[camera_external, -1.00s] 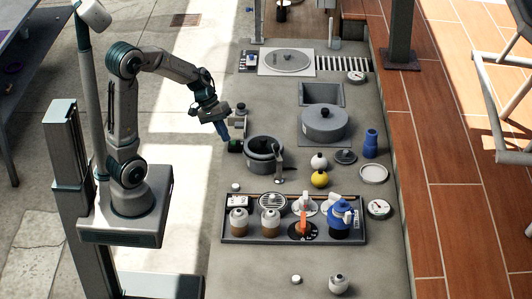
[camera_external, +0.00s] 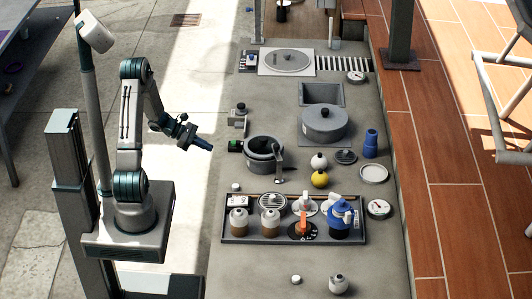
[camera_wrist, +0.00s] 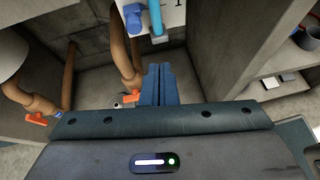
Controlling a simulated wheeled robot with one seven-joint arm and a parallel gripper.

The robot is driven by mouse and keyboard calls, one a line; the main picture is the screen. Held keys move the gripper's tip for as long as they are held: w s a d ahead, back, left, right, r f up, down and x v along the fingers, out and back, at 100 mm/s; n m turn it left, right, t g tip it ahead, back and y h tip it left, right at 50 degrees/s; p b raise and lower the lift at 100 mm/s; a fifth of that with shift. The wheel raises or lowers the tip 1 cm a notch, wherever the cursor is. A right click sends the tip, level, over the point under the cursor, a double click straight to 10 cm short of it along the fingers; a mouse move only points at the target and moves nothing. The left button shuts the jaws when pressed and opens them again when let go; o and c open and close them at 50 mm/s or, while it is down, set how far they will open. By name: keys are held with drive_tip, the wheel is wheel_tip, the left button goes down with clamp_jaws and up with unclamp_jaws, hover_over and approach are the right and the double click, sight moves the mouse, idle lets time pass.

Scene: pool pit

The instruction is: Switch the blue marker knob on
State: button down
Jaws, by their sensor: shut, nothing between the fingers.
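In the wrist view a white panel (camera_wrist: 170,8) with dark markings hangs at the top edge, partly cut off. On it is a light blue upright bar (camera_wrist: 156,20), likely the blue marker of a knob. A second, grey-blue part (camera_wrist: 134,20) sits just left of it. My gripper (camera_wrist: 158,70) is shut and empty, its blue fingers pointing toward the panel, below the blue bar in the picture and apparently apart from it. In the external view my gripper (camera_external: 208,147) is at the left side of the counter; the panel does not show there.
Brown pipes (camera_wrist: 121,50) with orange handles (camera_wrist: 130,98) run left of my fingers in a concrete recess. A concrete wall (camera_wrist: 230,50) stands at right. The counter (camera_external: 225,190) carries pots (camera_external: 325,125), a tray of fittings (camera_external: 228,240) and a blue bottle (camera_external: 370,145).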

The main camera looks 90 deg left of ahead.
drive_tip(key=f+n, duration=0.1)
drive_tip(key=s+a+f+n+t, duration=0.1)
drive_tip(key=f+n+y+b, duration=0.1)
drive_tip(key=shift+s+a+t, duration=0.2)
drive_tip(key=shift+s+t, duration=0.05)
drive_tip(key=shift+t, duration=0.05)
drive_tip(key=a+x, duration=0.1)
drive_tip(key=x, duration=0.9)
wheel_tip(320, 180, up, 4)
drive_tip(key=shift+w+d+p, duration=0.1)
drive_tip(key=shift+d+p, duration=0.1)
drive_tip(key=shift+p, duration=0.2)
wheel_tip(320, 180, up, 9)
drive_tip(key=p, duration=0.5)
drive_tip(key=shift+p, duration=0.4)
drive_tip(key=shift+r, duration=0.15)
